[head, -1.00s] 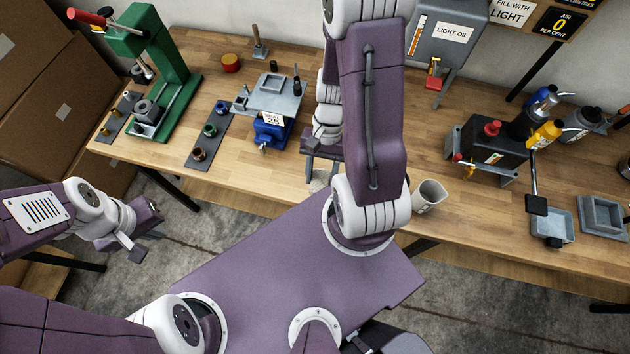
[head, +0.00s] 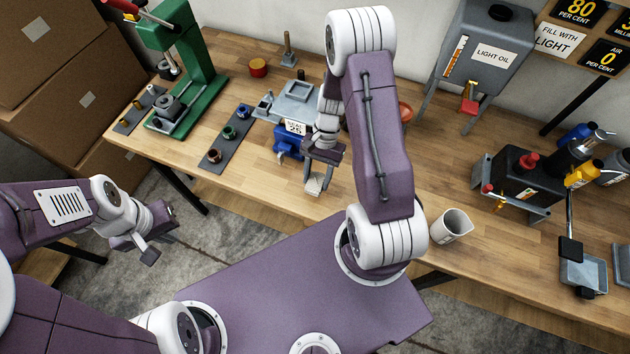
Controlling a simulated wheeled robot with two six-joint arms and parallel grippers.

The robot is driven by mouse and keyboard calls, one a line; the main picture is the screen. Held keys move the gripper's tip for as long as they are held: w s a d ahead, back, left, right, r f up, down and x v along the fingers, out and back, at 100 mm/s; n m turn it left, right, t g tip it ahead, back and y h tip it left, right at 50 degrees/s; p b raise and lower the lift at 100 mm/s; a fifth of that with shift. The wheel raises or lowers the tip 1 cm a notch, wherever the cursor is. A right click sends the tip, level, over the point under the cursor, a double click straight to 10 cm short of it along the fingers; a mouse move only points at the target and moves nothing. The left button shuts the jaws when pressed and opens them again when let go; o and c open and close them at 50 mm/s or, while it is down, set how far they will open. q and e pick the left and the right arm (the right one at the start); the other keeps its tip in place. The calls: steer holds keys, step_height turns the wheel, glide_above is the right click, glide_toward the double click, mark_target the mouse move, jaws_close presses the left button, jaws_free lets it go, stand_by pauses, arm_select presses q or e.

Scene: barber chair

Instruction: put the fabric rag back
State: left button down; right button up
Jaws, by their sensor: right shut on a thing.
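My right gripper (head: 317,178) is above the front part of the workbench, left of my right arm. It is shut on a small pale grey-white piece of cloth, the fabric rag (head: 315,184), which shows between and below the fingers. My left gripper (head: 150,247) is over the floor at the left, away from the bench, with dark fingers that look apart and nothing visible between them.
The wooden workbench (head: 440,185) carries a blue vise (head: 288,141), a green press (head: 190,50), a dark strip with small rings (head: 221,143), a white cup (head: 451,226) and a black pump unit (head: 520,178). An orange bowl (head: 405,112) is partly hidden behind my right arm.

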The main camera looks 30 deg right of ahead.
mark_target(316, 184)
steer(key=shift+w+f, duration=0.2)
steer(key=shift+w, duration=0.15)
steer(key=shift+s+f, duration=0.15)
steer(key=shift+f, duration=0.15)
step_height(316, 184, down, 3)
steer(key=shift+r+p, duration=0.1)
steer(key=shift+p, duration=0.3)
steer(key=shift+w+f, duration=0.2)
steer(key=shift+f, duration=0.2)
steer(key=shift+s, duration=0.1)
